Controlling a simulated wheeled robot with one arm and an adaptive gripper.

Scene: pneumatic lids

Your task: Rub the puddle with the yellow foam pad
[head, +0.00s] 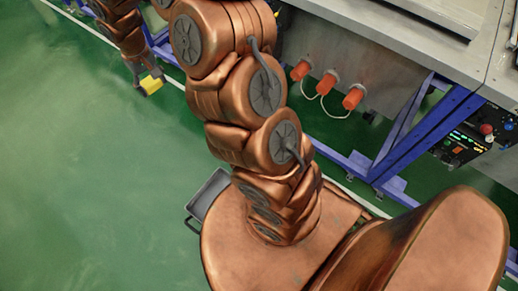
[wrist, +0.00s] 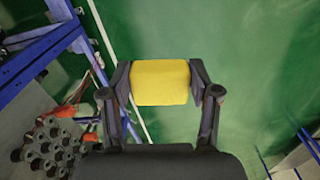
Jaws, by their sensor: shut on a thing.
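The yellow foam pad (wrist: 160,82) is held between the two fingers of my gripper (wrist: 161,90) in the wrist view. The fingers press on its left and right sides. The pad also shows in the head view (head: 152,82) at the upper left, with my gripper (head: 148,86) partly visible around it. Below the pad is green floor; I cannot tell its height above it. No puddle can be made out clearly in either view.
A grey metal workbench (head: 400,45) on a blue frame (head: 415,130) stands on the right, with orange connectors (head: 328,84) on its side. A grey tray (head: 208,192) is beside my base. The green floor (head: 90,190) at left is open.

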